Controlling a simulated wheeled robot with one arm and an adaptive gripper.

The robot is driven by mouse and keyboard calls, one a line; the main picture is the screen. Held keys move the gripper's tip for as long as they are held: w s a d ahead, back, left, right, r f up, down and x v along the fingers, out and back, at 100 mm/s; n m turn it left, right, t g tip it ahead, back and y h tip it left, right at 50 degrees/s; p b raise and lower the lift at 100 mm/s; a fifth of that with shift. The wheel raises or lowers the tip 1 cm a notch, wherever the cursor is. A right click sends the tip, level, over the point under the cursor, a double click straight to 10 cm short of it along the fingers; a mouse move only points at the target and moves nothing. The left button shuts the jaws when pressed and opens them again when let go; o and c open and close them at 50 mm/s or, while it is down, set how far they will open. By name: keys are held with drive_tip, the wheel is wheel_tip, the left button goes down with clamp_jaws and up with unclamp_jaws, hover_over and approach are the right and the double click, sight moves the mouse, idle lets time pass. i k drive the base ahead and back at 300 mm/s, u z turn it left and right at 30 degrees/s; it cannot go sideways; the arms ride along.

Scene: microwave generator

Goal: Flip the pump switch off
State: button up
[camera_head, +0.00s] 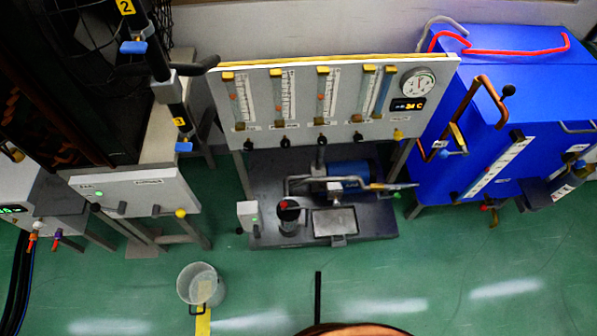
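A dark cylinder with a red top (289,214) stands to the right of the small box. My gripper is not in view.
The flowmeter panel (300,130) with a round gauge (417,83) overhangs the pump. A blue tank (480,110) stands right, a grey control box (135,192) left. A clear bucket (198,283) sits on the green floor in front. The front right floor is clear.

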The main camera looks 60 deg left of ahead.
sight(239, 230)
drive_tip(key=u, duration=2.95)
drive_tip(key=k, duration=0.5)
drive_tip(key=u, duration=0.55)
drive_tip(key=i, duration=0.75)
drive_tip(key=z, duration=0.05)
